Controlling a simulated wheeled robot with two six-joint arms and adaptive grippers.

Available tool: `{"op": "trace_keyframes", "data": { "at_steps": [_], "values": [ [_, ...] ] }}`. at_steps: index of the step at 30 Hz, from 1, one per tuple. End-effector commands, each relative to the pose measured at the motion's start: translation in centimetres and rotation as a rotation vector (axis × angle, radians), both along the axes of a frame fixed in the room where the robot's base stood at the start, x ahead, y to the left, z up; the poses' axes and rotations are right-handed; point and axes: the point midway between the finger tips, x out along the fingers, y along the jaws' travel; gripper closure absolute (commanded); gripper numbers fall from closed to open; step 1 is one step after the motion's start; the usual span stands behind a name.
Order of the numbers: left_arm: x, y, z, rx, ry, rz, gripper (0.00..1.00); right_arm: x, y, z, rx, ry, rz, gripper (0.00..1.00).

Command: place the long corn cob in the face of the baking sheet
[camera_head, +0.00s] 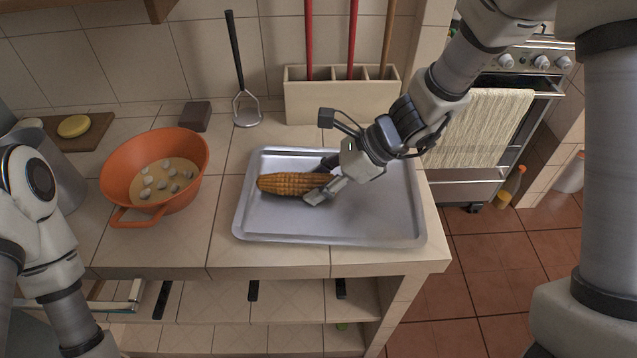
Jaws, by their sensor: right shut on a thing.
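The corn cob (285,184) is yellow-brown and lies lengthwise, left to right, over the left-middle part of the baking sheet. The baking sheet (290,224) is a grey metal tray with a raised rim, flat on the tiled counter. My right gripper (318,181) reaches in from the upper right and is shut on the cob's right end, which its fingers partly hide. The cob is at or just above the sheet's surface; I cannot tell if it touches. My left arm shows at the left edge, but its gripper is out of view.
An orange colander (118,169) with several pale pieces stands left of the sheet. Behind are a dark block (195,116), a masher (238,83) leaning on the wall and a utensil box (338,101). A yellow item (74,126) lies on a board. The sheet's right side is clear.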

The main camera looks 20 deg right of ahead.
Motion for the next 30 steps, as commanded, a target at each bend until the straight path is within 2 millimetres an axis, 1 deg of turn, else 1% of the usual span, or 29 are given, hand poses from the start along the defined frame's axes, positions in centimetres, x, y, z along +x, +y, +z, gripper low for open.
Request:
{"op": "trace_keyframes", "data": {
  "at_steps": [3, 11, 12, 13, 30],
  "values": [
    [0.0, 0.0, 0.0, 0.0, 0.0, 0.0, 0.27, 0.0, 0.0, 0.0, 0.0, 0.0, 0.0, 0.96],
    [0.0, 0.0, -1.0, 0.0, 0.0, 0.0, 0.27, 0.0, 0.0, -0.9, -0.001, 0.001, -0.001, 0.96],
    [0.0, 0.0, -0.8, 0.0, 0.0, 0.0, 0.27, 0.0, 0.0, -0.8, -0.002, 0.001, -0.001, 0.42],
    [0.0, 0.0, -0.7, 0.0, 0.0, 0.0, 0.27, 0.0, -0.1, -0.8, -0.003, 0.002, -0.001, 0.32],
    [0.0, 0.0, -0.5, 0.0, 0.0, 0.0, 0.27, 0.0, -0.1, -0.6, -0.002, 0.002, 0.0, 0.31]
  ]
}}
